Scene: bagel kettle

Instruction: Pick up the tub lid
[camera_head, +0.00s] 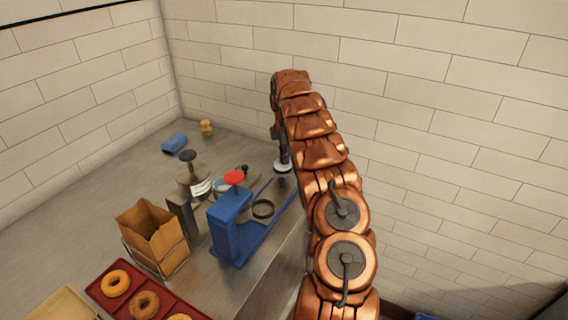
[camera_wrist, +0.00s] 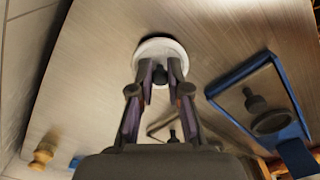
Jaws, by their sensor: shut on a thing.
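The tub lid (camera_wrist: 160,46) is a round white disc with a dark knob in the wrist view. My gripper (camera_wrist: 161,75) has its two fingers closed on the knob at the lid's middle. In the head view the lid (camera_head: 284,168) is a small pale disc below my gripper (camera_head: 282,150), near the back wall. My arm covers part of this area. I cannot tell whether the lid touches the counter or hangs just above it.
A blue device with a red knob (camera_head: 234,177) stands left of my arm. Beside it are a dark-topped jar (camera_head: 192,178) and a brown paper bag (camera_head: 152,232). A red bagel tray (camera_head: 128,300) lies in front. The counter's far left is mostly clear.

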